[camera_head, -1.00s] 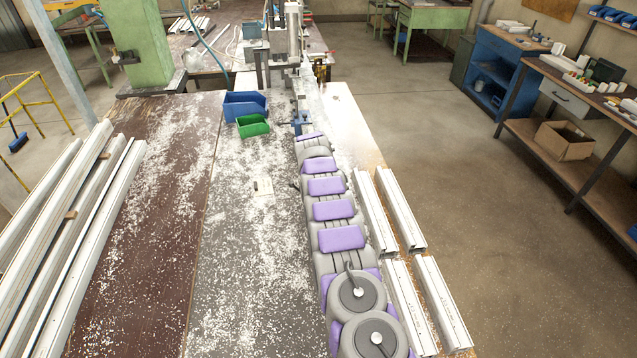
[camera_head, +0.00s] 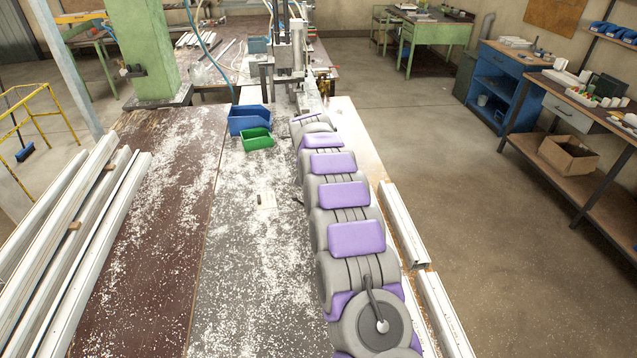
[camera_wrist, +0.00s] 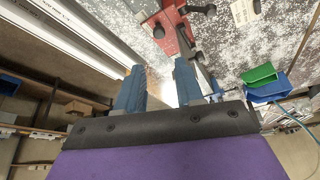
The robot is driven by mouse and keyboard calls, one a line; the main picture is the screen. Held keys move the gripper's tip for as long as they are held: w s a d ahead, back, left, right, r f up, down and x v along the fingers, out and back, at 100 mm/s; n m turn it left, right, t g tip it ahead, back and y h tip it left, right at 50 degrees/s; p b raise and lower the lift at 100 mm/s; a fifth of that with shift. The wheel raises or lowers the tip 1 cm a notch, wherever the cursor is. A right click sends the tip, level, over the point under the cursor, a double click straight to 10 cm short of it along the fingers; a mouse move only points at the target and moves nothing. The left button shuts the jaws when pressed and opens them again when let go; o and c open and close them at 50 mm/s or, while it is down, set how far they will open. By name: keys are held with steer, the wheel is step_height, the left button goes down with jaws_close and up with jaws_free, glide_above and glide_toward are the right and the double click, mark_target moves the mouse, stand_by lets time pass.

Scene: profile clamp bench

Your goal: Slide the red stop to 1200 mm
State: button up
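The red stop (camera_wrist: 174,30) shows in the upper middle of the wrist view, with black knobs on it, beside a grey rail. In the head view my arm hides it. My gripper (camera_wrist: 159,70) points its two blue fingers toward the bench, with a clear gap between them. It is open, and I see nothing held between the fingers. The red stop lies beyond the fingertips in the picture, apart from them. In the head view my gripper is hidden behind my arm. I cannot read any scale or the 1200 mm mark.
A blue bin (camera_head: 248,121) and a green bin (camera_head: 257,139) stand on the bench left of my arm. White profiles (camera_head: 405,235) lie along the right edge, and more (camera_head: 75,240) on the left. A clamping machine (camera_head: 290,60) stands at the far end. White chips cover the bench.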

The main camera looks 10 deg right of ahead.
steer(key=shift+v, duration=0.9)
steer(key=shift+o, duration=0.7)
steer(key=shift+f, duration=0.15)
steer(key=shift+o, duration=0.5)
steer(key=f+n, duration=0.1)
steer(key=n, duration=0.1)
steer(key=s+f+n+h, duration=0.1)
steer(key=f, duration=0.1)
steer(key=s+a+f+n+h, duration=0.1)
steer(key=n, duration=0.1)
steer(key=shift+s+f+n+b, duration=0.25)
steer(key=shift+n+b, duration=0.05)
steer(key=shift+b, duration=0.05)
steer(key=s+a+f+n+t+h+b, duration=0.1)
steer(key=a+f+n+t+h, duration=0.25)
steer(key=n, duration=0.95)
steer(key=s+a+f+n+t+h+b, duration=0.15)
steer(key=a+n, duration=0.35)
steer(key=n, duration=0.8)
steer(key=shift+h, duration=0.3)
steer(key=x, duration=1.7)
steer(key=shift+w+d+f, duration=0.1)
steer(key=shift+w+d, duration=0.05)
